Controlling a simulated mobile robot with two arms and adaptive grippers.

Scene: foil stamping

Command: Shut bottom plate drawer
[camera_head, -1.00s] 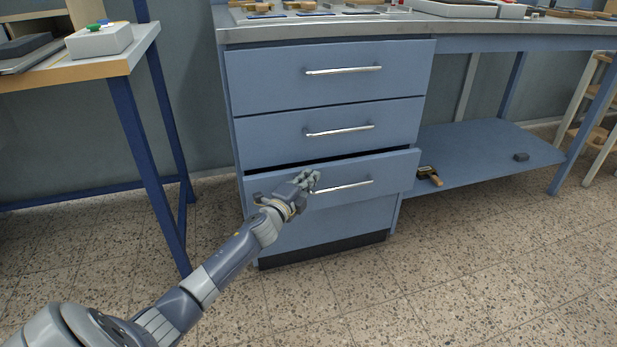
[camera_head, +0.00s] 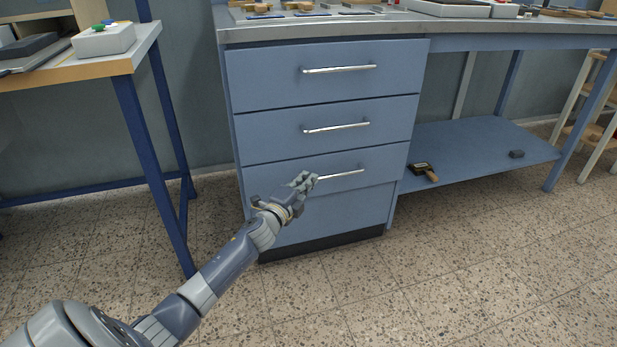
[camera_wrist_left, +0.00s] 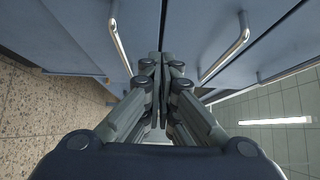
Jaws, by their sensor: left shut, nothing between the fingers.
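The bottom plate drawer (camera_head: 375,163) is the lowest of three blue drawers with silver bar handles. Its front looks flush with the drawers above, with only a thin seam at its top edge. My left gripper (camera_head: 304,181) is shut and empty, at the drawer front by the left end of its handle (camera_head: 340,175). In the left wrist view the closed fingers (camera_wrist_left: 160,62) point at the blue fronts, with a handle on either side (camera_wrist_left: 120,45). Whether the fingertips touch the front is hard to tell. My right gripper is not in view.
The middle drawer (camera_head: 390,118) and top drawer (camera_head: 395,72) are closed. A table with a blue leg (camera_head: 150,170) stands at left. The floor in front is clear.

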